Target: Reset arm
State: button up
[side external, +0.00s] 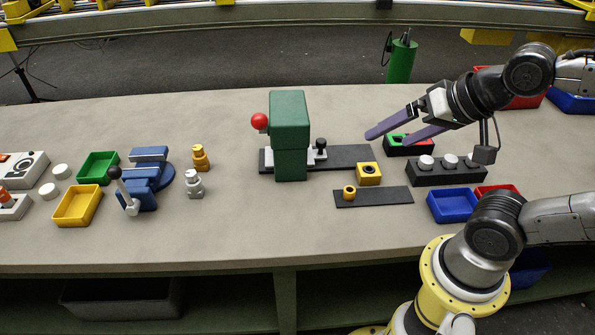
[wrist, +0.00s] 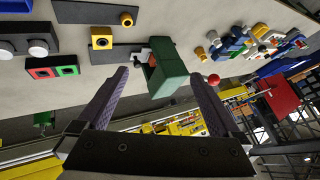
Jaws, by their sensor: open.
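My gripper (side external: 388,130) is open and empty, held above the right part of the table. Its two long purple fingers are spread and point left toward the green block-shaped machine (side external: 290,135) with a red ball knob (side external: 259,121). In the wrist view, my gripper (wrist: 165,80) frames the same green machine (wrist: 166,72) between and beyond its fingers. A yellow block (side external: 368,173) with a dark round hole sits right of the machine, apart from the fingers. A small brass part (side external: 349,192) stands on a dark plate (side external: 385,197).
A box with red and green tops (side external: 397,150) and a black block with white round tops (side external: 446,177) lie below my gripper. Blue (side external: 451,206) and yellow (side external: 78,206) trays, a blue lever device (side external: 150,175) and brass (side external: 200,158) and silver (side external: 194,184) fittings stand around. The front middle is clear.

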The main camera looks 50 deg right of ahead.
jog(key=shift+s+f+n+g, duration=0.1)
jog(key=shift+s+n+g, duration=0.3)
jog(key=shift+s+n, duration=0.55)
jog(key=shift+s+f+n+g, duration=0.15)
jog(key=shift+s+n+g, duration=0.25)
jog(key=shift+n, duration=1.05)
jog(key=shift+s+f+n+g, duration=0.1)
jog(key=shift+s+n+g, duration=0.3)
jog(key=shift+s+n, duration=0.55)
